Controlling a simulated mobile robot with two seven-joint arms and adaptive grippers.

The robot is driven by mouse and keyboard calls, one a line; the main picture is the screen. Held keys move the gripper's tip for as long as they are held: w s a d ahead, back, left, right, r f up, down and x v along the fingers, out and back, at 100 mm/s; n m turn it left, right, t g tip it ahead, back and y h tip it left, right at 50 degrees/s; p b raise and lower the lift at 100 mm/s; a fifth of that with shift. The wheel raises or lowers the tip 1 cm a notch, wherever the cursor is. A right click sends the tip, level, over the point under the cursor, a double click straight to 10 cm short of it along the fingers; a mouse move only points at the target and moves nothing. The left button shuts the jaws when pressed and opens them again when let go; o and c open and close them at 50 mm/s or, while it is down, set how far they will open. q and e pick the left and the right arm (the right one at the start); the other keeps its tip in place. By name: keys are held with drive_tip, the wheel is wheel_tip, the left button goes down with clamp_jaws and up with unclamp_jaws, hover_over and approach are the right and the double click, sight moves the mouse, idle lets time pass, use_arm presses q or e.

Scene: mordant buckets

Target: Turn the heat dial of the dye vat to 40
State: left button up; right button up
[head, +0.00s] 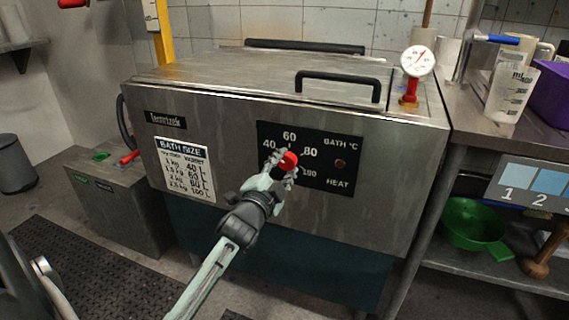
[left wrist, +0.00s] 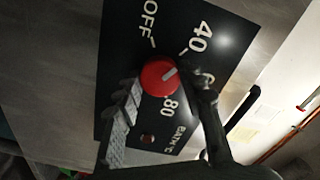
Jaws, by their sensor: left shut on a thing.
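The dye vat (head: 230,150) is a large steel box with a closed lid. Its black dial plate (head: 345,143) carries heat marks. The red heat dial (head: 290,159) sits on this plate. My left gripper (head: 282,165) is shut on the dial, with a finger on each side. In the left wrist view the dial (left wrist: 152,80) lies between the fingers (left wrist: 162,79). Its white pointer line is aimed between the 40 and 60 marks, as far as I can tell. A finger partly hides the 60. My right gripper is not in view.
A thermometer gauge (head: 417,61) stands at the lid's right. A bath size chart (head: 185,170) is on the front panel's left. A steel bench at right holds a plastic jug (head: 510,92), with a green bowl (head: 474,225) below. A grey box (head: 115,200) stands at left.

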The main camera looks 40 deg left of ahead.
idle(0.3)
use_arm(q)
drive_tip(key=o, duration=1.2)
drive_tip(key=shift+c, duration=0.2)
drive_tip(key=shift+s, duration=0.1)
drive_tip(key=v, duration=1.2)
